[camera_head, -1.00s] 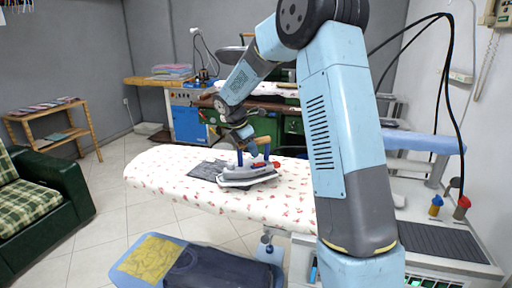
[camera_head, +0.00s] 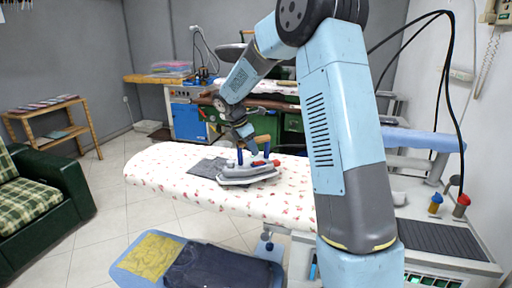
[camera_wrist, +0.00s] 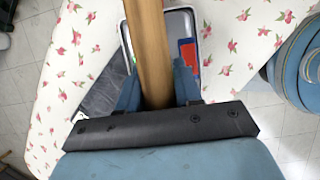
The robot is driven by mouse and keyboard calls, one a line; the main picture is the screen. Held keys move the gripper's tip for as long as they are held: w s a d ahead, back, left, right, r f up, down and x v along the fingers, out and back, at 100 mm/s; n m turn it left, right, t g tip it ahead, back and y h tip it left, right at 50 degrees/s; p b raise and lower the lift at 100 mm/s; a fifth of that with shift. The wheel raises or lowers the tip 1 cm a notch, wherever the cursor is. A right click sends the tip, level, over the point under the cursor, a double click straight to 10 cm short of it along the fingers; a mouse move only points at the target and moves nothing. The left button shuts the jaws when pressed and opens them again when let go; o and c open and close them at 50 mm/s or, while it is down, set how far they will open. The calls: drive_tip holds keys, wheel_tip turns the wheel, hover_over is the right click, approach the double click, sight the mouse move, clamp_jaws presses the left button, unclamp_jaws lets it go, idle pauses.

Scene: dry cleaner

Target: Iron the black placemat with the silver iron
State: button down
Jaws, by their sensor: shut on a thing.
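The silver iron (camera_head: 252,175) stands on the floral ironing board (camera_head: 160,177), at the right part of the black placemat (camera_head: 206,166), which shows as a dark grey flat patch at the iron's left. My gripper (camera_head: 246,153) is above the iron. In the wrist view my gripper (camera_wrist: 157,90) is shut on the iron's wooden handle (camera_wrist: 147,45), with a blue finger on each side. The iron's grey body (camera_wrist: 180,22) shows beyond the handle, with a red part at its right. A dark strip of placemat (camera_wrist: 103,93) shows left of the fingers. The iron hides the rest of the placemat.
A blue-edged lower board with yellow cloth (camera_head: 152,257) and dark cloth (camera_head: 222,268) lies in front. A green sofa (camera_head: 40,200) and wooden rack (camera_head: 52,127) stand left. A grey-topped machine (camera_head: 440,240) stands right. The board's left end is clear.

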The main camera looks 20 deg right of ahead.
drive_tip(key=shift+f, duration=0.65)
idle(0.8)
drive_tip(key=shift+w+a, duration=0.1)
drive_tip(key=shift+w+a, duration=0.1)
drive_tip(key=shift+w, duration=0.05)
drive_tip(key=shift+w+a, duration=0.95)
drive_tip(key=shift+a, duration=0.25)
drive_tip(key=shift+a, duration=0.1)
drive_tip(key=shift+w+a+r, duration=0.1)
drive_tip(key=shift+w+a, duration=1.05)
drive_tip(key=shift+a, duration=0.1)
drive_tip(key=shift+w+a, duration=0.1)
drive_tip(key=shift+w+a, duration=0.95)
drive_tip(key=shift+a, duration=0.3)
drive_tip(key=shift+w+a, duration=0.1)
